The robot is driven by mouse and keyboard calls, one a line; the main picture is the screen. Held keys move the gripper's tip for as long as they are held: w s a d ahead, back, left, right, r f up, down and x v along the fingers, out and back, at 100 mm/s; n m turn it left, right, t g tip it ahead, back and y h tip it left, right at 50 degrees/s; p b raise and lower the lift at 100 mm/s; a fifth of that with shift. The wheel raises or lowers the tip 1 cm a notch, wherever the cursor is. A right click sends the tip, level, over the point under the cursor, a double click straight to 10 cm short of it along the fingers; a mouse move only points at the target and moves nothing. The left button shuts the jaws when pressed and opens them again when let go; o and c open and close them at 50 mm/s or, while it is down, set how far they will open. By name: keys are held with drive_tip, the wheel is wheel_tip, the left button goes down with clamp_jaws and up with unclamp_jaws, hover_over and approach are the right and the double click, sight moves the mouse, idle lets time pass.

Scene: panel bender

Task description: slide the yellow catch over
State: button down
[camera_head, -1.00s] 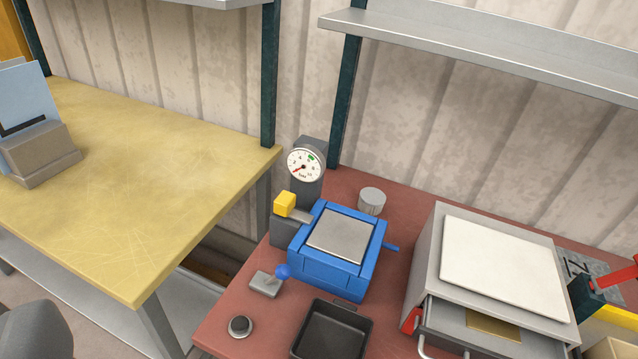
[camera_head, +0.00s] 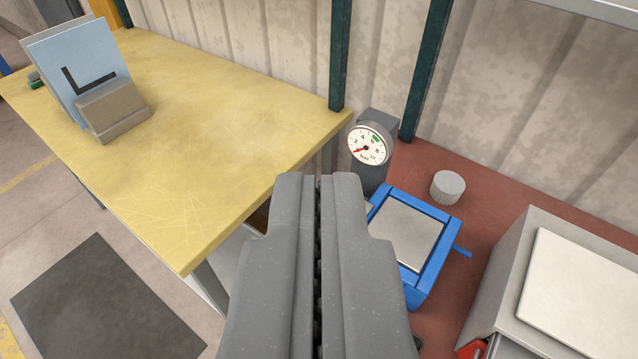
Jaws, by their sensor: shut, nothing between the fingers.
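My gripper (camera_head: 318,178) is shut and empty, its two grey fingers pressed together in the lower middle of the view. The blue panel bender (camera_head: 432,276) with a grey plate on top stands on the red-brown bench, just right of the fingers and partly behind them. The yellow catch is hidden behind my fingers now; the earlier frame shows it as a yellow block at the bender's left side. I cannot tell whether my fingers touch it.
A pressure gauge (camera_head: 367,145) on a grey post stands behind the bender. A grey cylinder (camera_head: 447,187) and a grey drawer cabinet (camera_head: 500,290) are to the right. The yellow-topped table (camera_head: 200,130) at left carries a sign holder (camera_head: 112,110).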

drive_tip(key=w+d+f+n+g+h, duration=0.25)
drive_tip(key=w+f+h, duration=0.25)
drive_tip(key=w+f, duration=0.6)
drive_tip(key=w+d+f+n+g+h, duration=0.1)
drive_tip(key=w+f+g+h, duration=0.3)
drive_tip(key=w+f, duration=0.65)
drive_tip(key=w+a+f+n+t+h, duration=0.1)
drive_tip(key=w+a+f+n+h, duration=0.1)
drive_tip(key=w+a+f, duration=0.3)
drive_tip(key=w+a+f+n+t+h+p, duration=0.1)
drive_tip(key=w+a+f+n+t+h, duration=0.1)
drive_tip(key=w+a+f, duration=0.3)
drive_tip(key=a+f, duration=0.4)
drive_tip(key=f, duration=0.3)
drive_tip(key=shift+w+f+h+p, duration=0.2)
drive_tip(key=shift+w+h+p, duration=0.1)
drive_tip(key=shift+w+h, duration=0.1)
drive_tip(key=shift+n, duration=0.25)
drive_tip(key=w+d+b, duration=0.1)
drive_tip(key=w+d, duration=0.3)
drive_tip(key=d, duration=0.6)
drive_tip(key=shift+d, duration=0.4)
